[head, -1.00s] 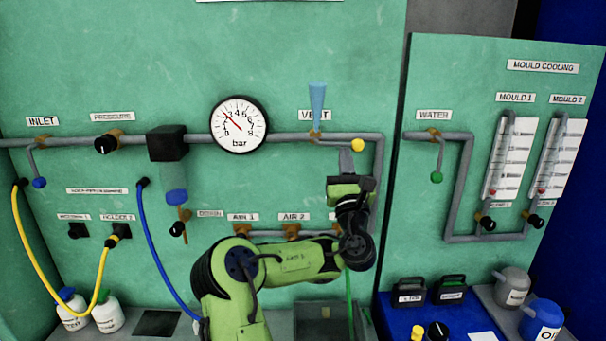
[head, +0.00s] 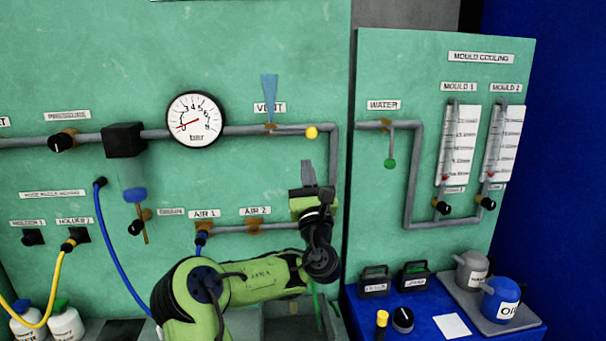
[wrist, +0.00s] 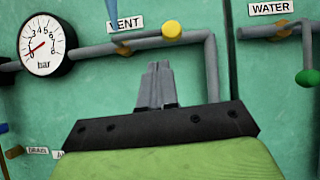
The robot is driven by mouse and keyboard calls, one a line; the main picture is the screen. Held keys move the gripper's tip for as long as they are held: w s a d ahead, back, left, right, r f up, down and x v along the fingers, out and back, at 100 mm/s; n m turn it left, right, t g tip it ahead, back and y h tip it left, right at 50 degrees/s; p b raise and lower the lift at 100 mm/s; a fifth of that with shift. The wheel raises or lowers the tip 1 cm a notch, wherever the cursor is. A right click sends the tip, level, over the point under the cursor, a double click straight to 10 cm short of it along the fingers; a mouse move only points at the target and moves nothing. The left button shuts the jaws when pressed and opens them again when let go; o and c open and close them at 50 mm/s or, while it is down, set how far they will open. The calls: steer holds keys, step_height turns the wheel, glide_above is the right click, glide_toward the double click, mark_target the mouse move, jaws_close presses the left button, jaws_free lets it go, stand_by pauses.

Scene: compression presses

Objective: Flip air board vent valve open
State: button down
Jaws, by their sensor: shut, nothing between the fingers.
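The vent valve on the air board has a lever with a yellow knob (head: 311,132). The lever lies sideways along the pipe, knob to the right, from a brass body under the VENT label. A pale blue cone (head: 269,87) stands point-down above that body. The knob also shows in the wrist view (wrist: 171,31). My gripper (head: 308,166) is shut and empty, fingers pointing up, just below the knob and apart from it. In the wrist view the closed fingertips (wrist: 157,68) are below and slightly left of the knob.
The round pressure gauge (head: 195,119) is left of the vent, its needle low on the scale. The pipe (head: 333,170) bends down right of the knob. The mould cooling board (head: 385,210) stands to the right, with a water lever ending in a green knob (head: 390,164).

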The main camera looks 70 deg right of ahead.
steer(key=s+a+f+b, duration=0.1)
steer(key=a+f+b, duration=0.4)
stand_by(0.7)
